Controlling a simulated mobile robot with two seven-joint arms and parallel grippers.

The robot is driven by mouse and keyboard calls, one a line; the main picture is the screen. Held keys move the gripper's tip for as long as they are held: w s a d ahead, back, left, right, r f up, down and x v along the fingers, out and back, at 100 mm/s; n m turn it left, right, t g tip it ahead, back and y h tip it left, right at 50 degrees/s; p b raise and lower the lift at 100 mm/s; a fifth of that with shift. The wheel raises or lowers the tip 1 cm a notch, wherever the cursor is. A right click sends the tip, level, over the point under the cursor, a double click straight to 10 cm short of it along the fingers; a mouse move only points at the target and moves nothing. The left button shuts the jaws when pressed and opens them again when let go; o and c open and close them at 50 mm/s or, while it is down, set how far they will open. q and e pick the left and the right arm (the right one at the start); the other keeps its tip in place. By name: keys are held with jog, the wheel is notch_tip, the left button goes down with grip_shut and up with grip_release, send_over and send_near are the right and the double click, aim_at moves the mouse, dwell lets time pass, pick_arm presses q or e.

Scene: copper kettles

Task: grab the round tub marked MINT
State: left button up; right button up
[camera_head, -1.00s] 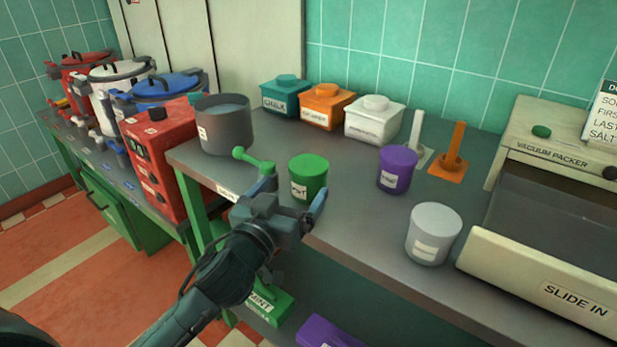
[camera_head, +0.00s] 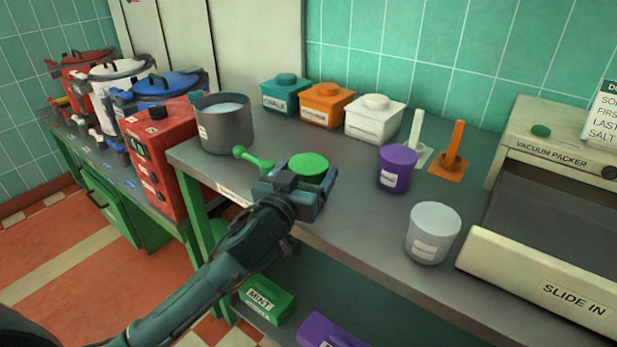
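The round green tub (camera_head: 309,167) stands on the grey counter near its front edge; its lid shows and its label is hidden behind my gripper. My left gripper (camera_head: 306,182) is at the tub from the front, with its fingers around the tub's sides. The left finger is mostly hidden, so I cannot tell whether the fingers press on the tub. A green box marked MINT (camera_head: 265,299) sits on the shelf below. My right gripper is not in view.
A purple tub (camera_head: 397,169) and a white tub (camera_head: 433,234) stand to the right. Lidded square boxes (camera_head: 327,106) line the back. The vacuum packer (camera_head: 549,210) fills the right.

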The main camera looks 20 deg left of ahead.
pick_arm(q)
jog(key=c, duration=0.8)
jog(key=shift+r, duration=0.1)
